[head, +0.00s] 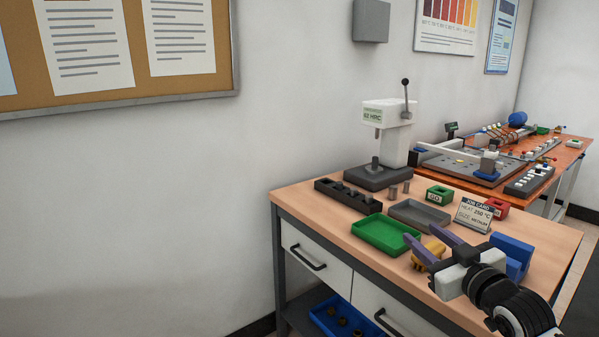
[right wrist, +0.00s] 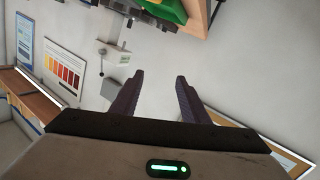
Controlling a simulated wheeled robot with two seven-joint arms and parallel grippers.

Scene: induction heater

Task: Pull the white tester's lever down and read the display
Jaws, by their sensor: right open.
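The white tester (head: 390,135) stands at the back of the wooden bench on a dark base. Its lever (head: 406,98) with a dark ball knob points up on its right side. My right gripper (head: 430,246) is open and empty over the front right of the bench, well in front of the tester. In the right wrist view the two purple fingers (right wrist: 153,95) are spread with nothing between them. The tester (right wrist: 117,55) shows there at a distance, upper left of the fingers. My left gripper is not in view.
On the bench are a black rack (head: 348,196), a green tray (head: 384,235), a grey tray (head: 419,214), a job card (head: 474,216), green (head: 439,195) and red (head: 496,208) blocks, a yellow piece (head: 428,254) and a blue block (head: 514,256). A second bench with equipment stands right.

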